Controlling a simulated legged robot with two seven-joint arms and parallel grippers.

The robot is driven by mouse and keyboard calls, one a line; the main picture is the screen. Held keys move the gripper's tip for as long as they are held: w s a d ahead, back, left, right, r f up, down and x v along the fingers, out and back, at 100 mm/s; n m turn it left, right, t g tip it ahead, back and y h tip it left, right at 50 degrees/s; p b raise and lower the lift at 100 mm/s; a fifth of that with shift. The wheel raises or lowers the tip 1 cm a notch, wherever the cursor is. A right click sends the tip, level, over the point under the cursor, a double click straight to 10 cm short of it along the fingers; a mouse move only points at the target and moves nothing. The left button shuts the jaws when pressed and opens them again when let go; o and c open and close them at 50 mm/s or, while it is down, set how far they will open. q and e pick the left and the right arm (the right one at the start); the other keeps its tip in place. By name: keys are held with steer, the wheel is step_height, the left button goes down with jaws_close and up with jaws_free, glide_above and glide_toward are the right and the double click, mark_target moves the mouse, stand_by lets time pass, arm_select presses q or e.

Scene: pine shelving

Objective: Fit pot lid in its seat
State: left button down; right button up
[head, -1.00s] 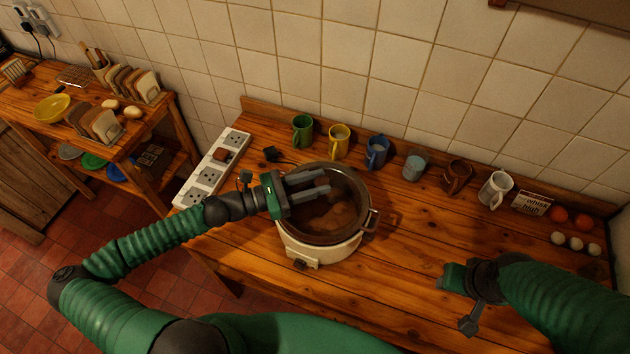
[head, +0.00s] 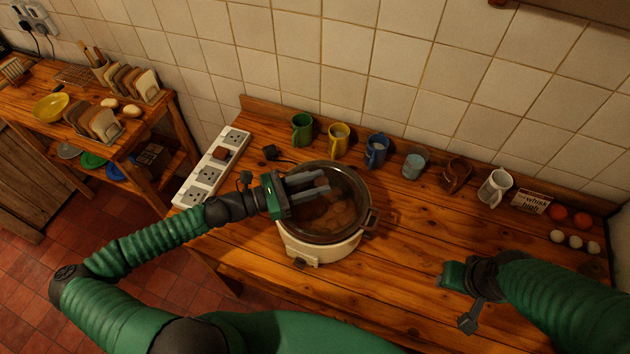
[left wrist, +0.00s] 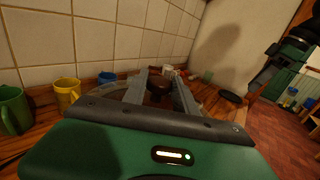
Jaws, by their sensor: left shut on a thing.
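The pot is a white slow cooker (head: 318,248) with a dark rim, standing on the wooden worktop. The pot lid (head: 350,207) is clear glass with a dark rim and lies over the pot's mouth; brown food shows through it. My left gripper (head: 322,187) is shut on the lid's brown knob (head: 321,182). The knob also shows between the fingers in the left wrist view (left wrist: 158,88). Whether the lid's rim sits fully flush all round is hard to tell. My right gripper (head: 450,275) is apart from the pot, over the worktop at right; its jaws are unclear.
A row of mugs, from the green mug (head: 302,130) to the white mug (head: 494,188), stands along the back behind the pot. A white power strip (head: 210,172) lies at left. Eggs (head: 575,241) and a small sign (head: 531,201) are at right.

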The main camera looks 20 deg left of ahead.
arm_select(q)
steer(key=shift+f, duration=0.55)
steer(key=c, duration=0.9)
jaws_free()
steer(key=b+v, duration=0.4)
steer(key=v, duration=1.3)
